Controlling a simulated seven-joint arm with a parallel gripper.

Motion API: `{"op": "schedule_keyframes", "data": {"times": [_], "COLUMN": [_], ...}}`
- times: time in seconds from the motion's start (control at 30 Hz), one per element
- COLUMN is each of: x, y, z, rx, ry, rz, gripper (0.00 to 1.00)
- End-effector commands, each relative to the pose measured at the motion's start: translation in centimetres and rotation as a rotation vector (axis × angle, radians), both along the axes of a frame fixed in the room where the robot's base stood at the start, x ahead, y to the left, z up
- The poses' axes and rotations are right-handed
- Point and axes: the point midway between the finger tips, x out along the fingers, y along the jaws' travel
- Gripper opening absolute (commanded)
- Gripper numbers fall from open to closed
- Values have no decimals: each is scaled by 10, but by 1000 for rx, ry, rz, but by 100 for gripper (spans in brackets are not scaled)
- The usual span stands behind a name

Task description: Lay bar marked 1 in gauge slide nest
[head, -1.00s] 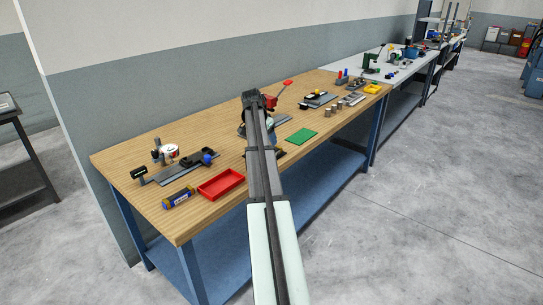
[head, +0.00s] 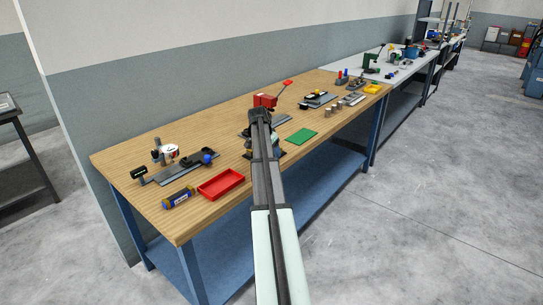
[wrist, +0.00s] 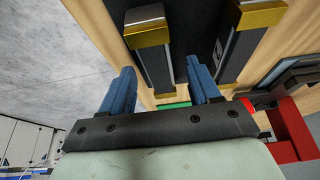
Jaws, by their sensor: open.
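My gripper (wrist: 162,70) is open, its two blue fingers apart in the wrist view. Two dark bar-like pieces with brass-coloured ends, one on the left (wrist: 155,62) and one on the right (wrist: 237,50), show beyond the fingers. The left one appears between the fingertips; contact cannot be told.
A red tray (head: 221,184) and a blue-and-yellow cylinder (head: 178,197) lie near the bench's left front. A red lever device (head: 266,101) stands behind my gripper. A green mat (head: 301,135) lies to its right. Several small metal cylinders stand farther right.

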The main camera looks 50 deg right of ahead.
Motion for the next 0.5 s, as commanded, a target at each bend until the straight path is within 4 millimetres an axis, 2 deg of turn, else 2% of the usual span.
{"op": "schedule_keyframes", "data": {"times": [0.13, 0.5], "x": [0, 0], "y": [0, 0], "z": [1, 1], "rx": [0, 0], "ry": [0, 0], "rz": [0, 0], "gripper": [60, 24]}}
